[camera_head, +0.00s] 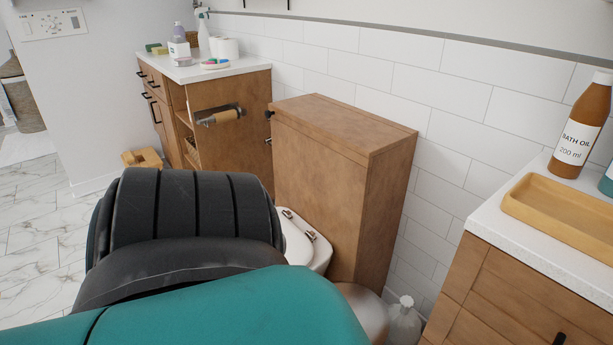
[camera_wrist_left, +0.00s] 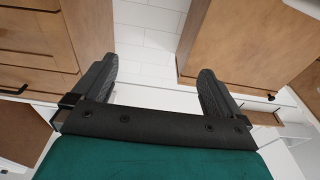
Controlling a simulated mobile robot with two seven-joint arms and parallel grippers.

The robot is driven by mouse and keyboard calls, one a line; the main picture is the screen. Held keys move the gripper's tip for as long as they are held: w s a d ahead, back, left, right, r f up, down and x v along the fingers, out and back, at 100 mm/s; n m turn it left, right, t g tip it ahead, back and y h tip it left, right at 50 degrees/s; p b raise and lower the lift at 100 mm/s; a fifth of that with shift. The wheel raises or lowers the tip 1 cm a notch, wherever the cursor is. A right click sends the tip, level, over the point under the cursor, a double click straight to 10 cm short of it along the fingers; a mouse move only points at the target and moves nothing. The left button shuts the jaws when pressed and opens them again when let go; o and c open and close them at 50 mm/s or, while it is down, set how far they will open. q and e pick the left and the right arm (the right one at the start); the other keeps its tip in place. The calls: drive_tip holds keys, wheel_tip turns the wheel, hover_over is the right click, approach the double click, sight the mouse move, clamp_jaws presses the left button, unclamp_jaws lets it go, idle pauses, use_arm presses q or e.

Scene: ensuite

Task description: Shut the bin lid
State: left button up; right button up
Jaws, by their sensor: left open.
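A rounded, brownish metallic top (camera_head: 362,308) shows low between the wooden toilet cabinet and the vanity in the head view. It may be the bin, but my arm covers most of it, and I cannot tell whether its lid is up or down. My left gripper (camera_wrist_left: 155,68) is open and empty in the left wrist view, its two dark fingers apart with white tiles behind them. No bin can be made out between the fingers. In the head view my teal and black arm fills the lower middle and the gripper is hidden. My right gripper is not in view.
The tall wooden cabinet (camera_head: 325,185) stands behind the white toilet (camera_head: 305,245). The vanity (camera_head: 500,265), bearing a tray (camera_head: 560,212) and a bath oil bottle (camera_head: 580,130), is at the right. A clear bottle (camera_head: 404,322) stands on the floor beside it. Open floor (camera_head: 45,235) lies left.

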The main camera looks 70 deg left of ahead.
use_arm(q)
wheel_tip(320, 180, up, 9)
drive_tip(key=p, duration=0.6)
drive_tip(key=shift+r, duration=0.2)
